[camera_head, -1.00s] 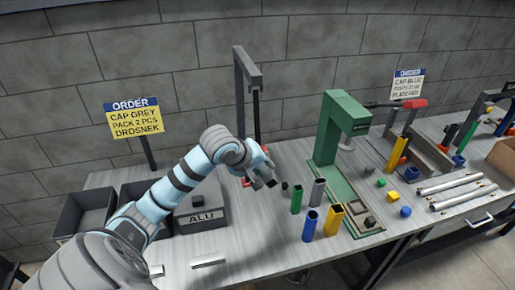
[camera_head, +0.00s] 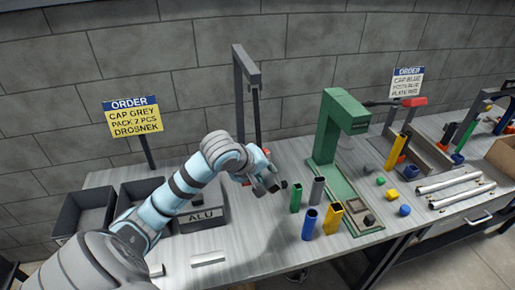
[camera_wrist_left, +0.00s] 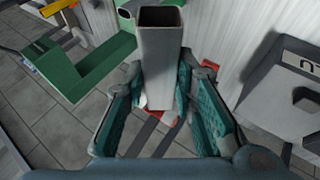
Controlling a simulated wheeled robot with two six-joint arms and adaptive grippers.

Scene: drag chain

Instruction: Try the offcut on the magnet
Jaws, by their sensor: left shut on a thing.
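A grey square tube offcut (camera_wrist_left: 162,65) stands between the fingers of my left gripper (camera_wrist_left: 161,88), its open end toward the top of the wrist view. In the head view my left gripper (camera_head: 268,182) is over the bench, in front of the dark gantry stand (camera_head: 240,95). A dark end (camera_head: 284,185) shows at its fingertips. A dark rod hangs from the gantry arm, with a red part (camera_head: 266,152) low beside my gripper. Red also shows behind the tube in the wrist view (camera_wrist_left: 160,118). I cannot tell whether the tube touches it. My right gripper is out of view.
A grey ALU box (camera_head: 203,218) and dark bins (camera_head: 85,212) are left. The front bench is fairly clear.

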